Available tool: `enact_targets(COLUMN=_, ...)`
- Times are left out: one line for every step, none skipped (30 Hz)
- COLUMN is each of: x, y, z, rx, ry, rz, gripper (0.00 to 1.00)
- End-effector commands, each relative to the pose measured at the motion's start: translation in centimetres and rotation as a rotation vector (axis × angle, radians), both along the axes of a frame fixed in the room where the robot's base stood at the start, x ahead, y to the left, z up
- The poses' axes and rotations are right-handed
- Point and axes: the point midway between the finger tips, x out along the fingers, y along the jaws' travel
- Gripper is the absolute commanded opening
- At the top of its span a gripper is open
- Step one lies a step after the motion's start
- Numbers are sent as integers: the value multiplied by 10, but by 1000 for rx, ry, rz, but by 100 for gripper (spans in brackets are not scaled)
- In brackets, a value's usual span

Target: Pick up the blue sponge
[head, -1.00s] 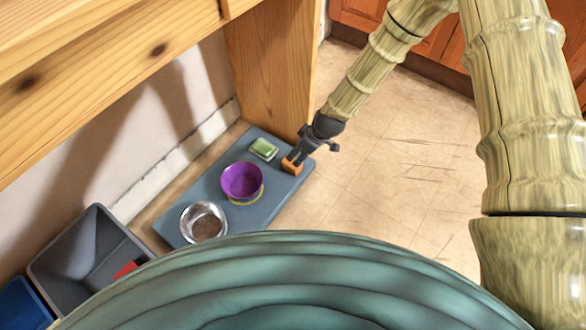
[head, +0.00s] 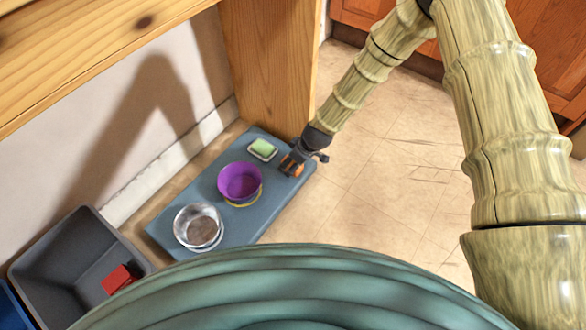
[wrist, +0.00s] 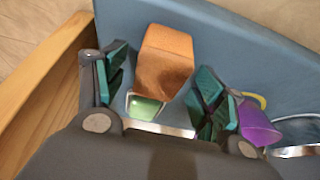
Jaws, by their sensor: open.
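I see no blue sponge in either view. An orange block (head: 298,171) sits at the far right end of a blue-grey mat. It shows whole in the wrist view (wrist: 164,62), with the fingers to its left and right. My gripper (head: 291,164) is open at the block, with dark green finger pads in the wrist view (wrist: 160,92). I cannot tell whether the pads touch the block. A green, sponge-like piece (head: 263,147) lies in a small pale dish left of the gripper. It shows partly in the wrist view (wrist: 143,107).
The mat (head: 165,227) also bears a purple bowl (head: 239,181) with a yellow rim below it and a metal bowl (head: 198,226). A wooden post (head: 268,70) stands close behind. A grey bin (head: 50,252) with a red thing (head: 118,279) is lower left. Open floor lies right.

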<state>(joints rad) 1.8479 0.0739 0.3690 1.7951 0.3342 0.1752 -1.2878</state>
Motion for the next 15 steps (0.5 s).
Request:
enact_targets(x=1, y=1, z=-7, rx=0, ry=0, rz=1, gripper=70)
enact_targets(x=1, y=2, z=-8, rx=0, ry=0, rz=1, gripper=70)
enact_targets(x=2, y=3, z=-10, rx=0, ry=0, rz=1, gripper=70)
enact_targets(x=2, y=3, z=-10, rx=0, ry=0, rz=1, gripper=70)
enact_targets(x=2, y=3, z=-11, rx=0, ry=0, rz=1, gripper=70)
enact_targets(x=2, y=4, z=-11, rx=0, ry=0, rz=1, gripper=70)
enact_targets(x=2, y=4, z=-11, rx=0, ry=0, rz=0, gripper=70)
enact_targets(x=2, y=4, z=-11, rx=0, ry=0, rz=0, gripper=70)
enact_targets(x=2, y=4, z=-10, rx=0, ry=0, rz=1, gripper=70)
enact_targets(x=2, y=4, z=-10, rx=0, ry=0, rz=1, gripper=70)
enact_targets(x=2, y=4, z=-10, rx=0, ry=0, rz=1, gripper=70)
enact_targets(x=2, y=4, z=-10, rx=0, ry=0, rz=1, gripper=70)
enact_targets(x=2, y=4, z=-10, rx=0, ry=0, rz=1, gripper=68)
enact_targets(x=2, y=4, z=-10, rx=0, ry=0, rz=1, gripper=62)
enact_targets(x=2, y=4, z=-10, rx=0, ry=0, rz=1, gripper=57)
